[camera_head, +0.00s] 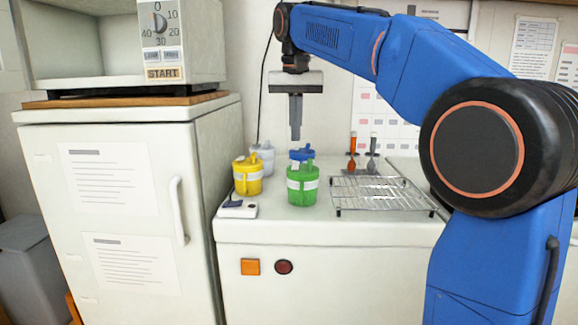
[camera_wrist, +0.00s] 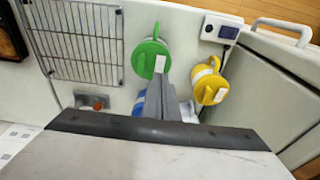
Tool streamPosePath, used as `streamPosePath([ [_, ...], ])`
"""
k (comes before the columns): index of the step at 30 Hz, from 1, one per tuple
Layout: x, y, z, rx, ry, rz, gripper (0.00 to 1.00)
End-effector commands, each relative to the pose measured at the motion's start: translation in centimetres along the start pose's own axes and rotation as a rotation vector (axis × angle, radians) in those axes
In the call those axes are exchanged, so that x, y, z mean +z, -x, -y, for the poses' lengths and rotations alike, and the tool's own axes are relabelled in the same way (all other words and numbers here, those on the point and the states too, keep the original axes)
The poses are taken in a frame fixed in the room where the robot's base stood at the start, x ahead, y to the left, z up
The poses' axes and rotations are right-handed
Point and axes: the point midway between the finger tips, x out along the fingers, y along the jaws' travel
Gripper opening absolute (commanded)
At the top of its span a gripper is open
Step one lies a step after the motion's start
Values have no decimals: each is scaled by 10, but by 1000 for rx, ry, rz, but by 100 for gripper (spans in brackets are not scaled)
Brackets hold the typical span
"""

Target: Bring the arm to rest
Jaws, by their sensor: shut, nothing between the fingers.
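My gripper (camera_head: 295,137) hangs pointing down over the white counter (camera_head: 330,228), above and behind the group of lidded containers. Its fingers are together with nothing between them, and it touches none of the containers. In the wrist view my gripper (camera_wrist: 162,84) shows at the middle, its fingers closed. My blue arm (camera_head: 440,60) reaches from the right side across the top of the head view. The wrist view partly hides the blue container (camera_wrist: 140,103) behind the fingers.
Green (camera_head: 302,186), yellow (camera_head: 247,176), blue (camera_head: 301,153) and white (camera_head: 263,158) containers stand together on the counter. A wire rack (camera_head: 382,194) lies to their right, with two upright utensils behind it. A small device (camera_head: 238,208) sits at the front left. A white fridge (camera_head: 115,200) stands left.

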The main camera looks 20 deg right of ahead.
Motion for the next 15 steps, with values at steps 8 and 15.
streamPosePath([
  [8, 36, -15, -26, -18, 38, -28, 0],
  [15, 95, -50, -63, -42, 99, -72, 0],
])
